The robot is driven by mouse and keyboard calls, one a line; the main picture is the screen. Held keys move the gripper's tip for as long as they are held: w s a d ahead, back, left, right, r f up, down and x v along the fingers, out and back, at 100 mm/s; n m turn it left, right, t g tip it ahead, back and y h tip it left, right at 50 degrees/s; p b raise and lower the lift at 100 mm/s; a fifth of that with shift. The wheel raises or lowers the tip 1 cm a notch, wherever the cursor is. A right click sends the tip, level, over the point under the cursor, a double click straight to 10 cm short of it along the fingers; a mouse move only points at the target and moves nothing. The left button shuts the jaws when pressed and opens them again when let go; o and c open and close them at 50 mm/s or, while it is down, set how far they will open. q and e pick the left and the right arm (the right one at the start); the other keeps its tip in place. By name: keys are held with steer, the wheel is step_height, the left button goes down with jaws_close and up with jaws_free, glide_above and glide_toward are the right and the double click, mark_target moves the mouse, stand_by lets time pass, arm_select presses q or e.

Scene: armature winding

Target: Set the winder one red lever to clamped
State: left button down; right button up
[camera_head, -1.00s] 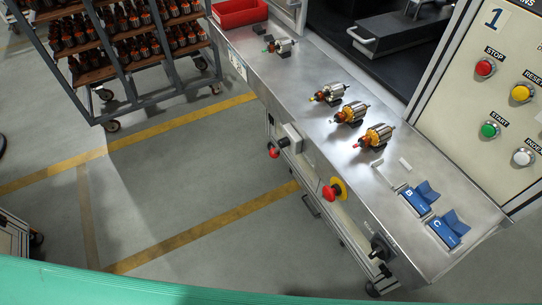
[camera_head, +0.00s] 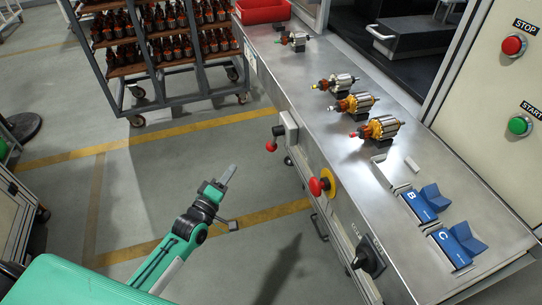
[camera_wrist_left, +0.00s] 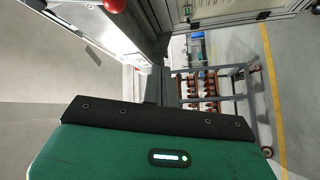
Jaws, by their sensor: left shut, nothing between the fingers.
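The red-knobbed lever (camera_head: 271,146) sits on a small grey box on the bench's front face, its ball hanging low and outward. My left gripper (camera_head: 232,170) is shut and empty, over the floor in front of the bench, apart from the lever and nearer to me. In the left wrist view the shut fingers (camera_wrist_left: 160,86) show past the palm, and a red ball (camera_wrist_left: 113,4) is cut off at the top edge; I cannot tell which red part it is. My right gripper is not in view.
A red emergency stop (camera_head: 316,187) on a yellow plate and a black rotary switch (camera_head: 368,258) stick out of the bench front. Several armatures (camera_head: 378,128) and blue holders B (camera_head: 420,205) and C (camera_head: 455,246) stand on top.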

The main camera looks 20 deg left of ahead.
mark_target(274, 139)
arm_select(q)
steer(key=shift+n+t+h, duration=0.5)
steer(key=shift+t+h, duration=0.1)
steer(key=shift+t, duration=0.1)
steer(key=r, duration=0.1)
steer(key=d+r, duration=0.1)
steer(key=r, duration=0.3)
steer(key=shift+s+d+r+b, duration=0.2)
steer(key=shift+s+d+b, duration=0.1)
steer(key=shift+s+d, duration=0.1)
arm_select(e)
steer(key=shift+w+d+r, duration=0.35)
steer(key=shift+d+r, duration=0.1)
arm_select(q)
steer(key=shift+w, duration=0.15)
